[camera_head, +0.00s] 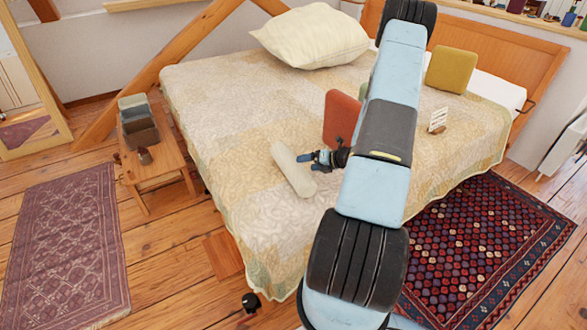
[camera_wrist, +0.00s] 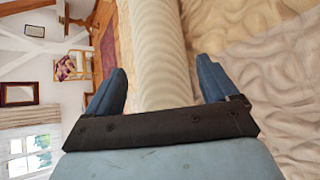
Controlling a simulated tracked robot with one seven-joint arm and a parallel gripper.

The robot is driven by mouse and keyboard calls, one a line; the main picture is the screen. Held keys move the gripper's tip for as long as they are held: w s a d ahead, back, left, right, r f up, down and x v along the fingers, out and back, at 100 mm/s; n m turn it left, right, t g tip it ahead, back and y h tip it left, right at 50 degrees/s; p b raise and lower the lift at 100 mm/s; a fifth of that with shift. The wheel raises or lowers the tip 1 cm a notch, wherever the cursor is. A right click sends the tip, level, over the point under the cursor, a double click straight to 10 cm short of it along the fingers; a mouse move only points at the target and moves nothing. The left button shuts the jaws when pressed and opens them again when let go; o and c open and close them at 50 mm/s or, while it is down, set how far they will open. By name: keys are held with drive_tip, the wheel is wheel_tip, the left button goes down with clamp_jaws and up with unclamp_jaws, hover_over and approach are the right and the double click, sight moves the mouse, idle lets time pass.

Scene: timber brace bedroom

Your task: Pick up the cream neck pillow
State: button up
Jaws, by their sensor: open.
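The cream neck pillow (camera_head: 292,169) is a long roll lying on the bed's patterned cover near its front part. In the wrist view the ribbed cream neck pillow (camera_wrist: 160,50) runs away from me between the two blue fingers. My gripper (camera_head: 311,159) is open, just at the right side of the pillow in the head view. In the wrist view my gripper (camera_wrist: 165,88) has a finger on each side of the pillow, with gaps visible. Whether either finger touches it I cannot tell. The near end of the pillow is hidden behind the dark gripper body.
The bed (camera_head: 220,95) also holds a large cream pillow (camera_head: 312,36), a red-orange cushion (camera_head: 341,117), a yellow cushion (camera_head: 451,70) and a small white card (camera_head: 438,119). A wooden bench (camera_head: 165,163) stands left of the bed. The cover left of the roll is clear.

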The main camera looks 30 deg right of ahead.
sight(301, 165)
drive_tip(key=shift+x, duration=2.8)
drive_tip(key=shift+s, duration=0.15)
drive_tip(key=c, duration=0.9)
